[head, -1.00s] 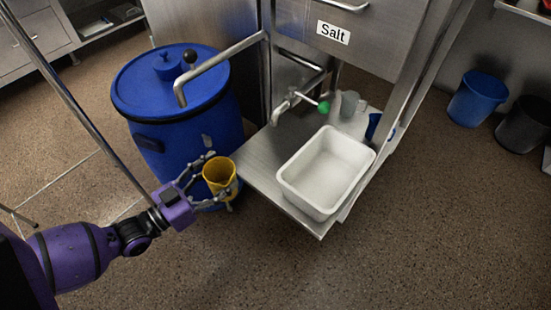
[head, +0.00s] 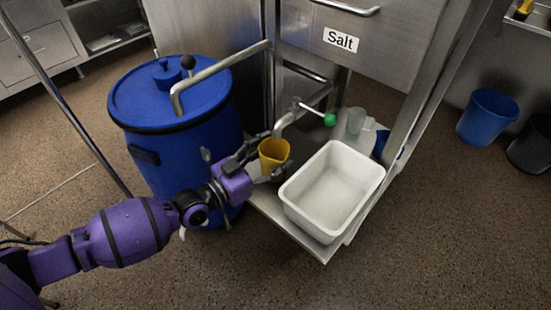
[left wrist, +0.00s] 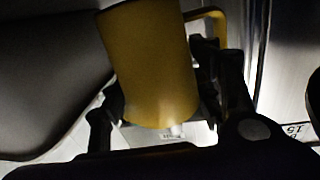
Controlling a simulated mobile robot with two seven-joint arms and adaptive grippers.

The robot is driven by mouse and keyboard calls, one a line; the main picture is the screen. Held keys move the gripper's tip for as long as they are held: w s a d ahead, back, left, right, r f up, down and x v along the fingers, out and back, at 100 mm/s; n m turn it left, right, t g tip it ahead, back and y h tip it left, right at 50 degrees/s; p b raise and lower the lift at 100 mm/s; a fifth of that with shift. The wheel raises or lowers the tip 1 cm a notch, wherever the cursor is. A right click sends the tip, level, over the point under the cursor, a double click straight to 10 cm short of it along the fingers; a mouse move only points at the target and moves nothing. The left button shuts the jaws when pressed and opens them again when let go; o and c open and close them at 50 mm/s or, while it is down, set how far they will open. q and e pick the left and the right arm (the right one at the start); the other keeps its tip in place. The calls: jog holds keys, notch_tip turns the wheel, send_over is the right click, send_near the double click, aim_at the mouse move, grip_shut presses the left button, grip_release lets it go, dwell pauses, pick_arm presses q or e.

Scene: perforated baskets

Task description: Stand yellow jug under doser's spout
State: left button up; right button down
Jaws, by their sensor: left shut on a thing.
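The yellow jug (head: 272,157) is held upright in my left gripper (head: 266,170), close to the doser's spout. It also fills the middle of the left wrist view (left wrist: 155,65), with its handle at the upper right and the gripper fingers (left wrist: 165,125) around its lower part. The doser's spout (head: 281,124) is a bent metal pipe with a green-knobbed lever (head: 329,119), under the cabinet labelled Salt. The jug's mouth is just below and slightly left of the spout's end; exact alignment is unclear. My right gripper is out of view.
A white tub (head: 334,190) stands on the metal shelf (head: 262,205), right of the jug. Clear containers (head: 356,122) stand behind it. A blue barrel (head: 180,130) with a metal pipe (head: 215,68) is on the left.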

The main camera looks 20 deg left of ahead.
pick_arm(q)
jog(key=shift+w+d+f+b, duration=0.25)
jog(key=shift+w+f+b, duration=0.2)
jog(key=shift+f, duration=0.55)
jog(key=shift+r, duration=0.2)
jog(key=shift+f, duration=0.15)
jog(key=o, duration=1.3)
jog(key=shift+c, duration=0.2)
jog(key=shift+s, duration=0.1)
pick_arm(e)
jog(key=shift+w+d+f, duration=0.1)
jog(key=shift+w+f, duration=0.05)
jog(key=shift+f, duration=0.45)
jog(key=shift+s, duration=0.2)
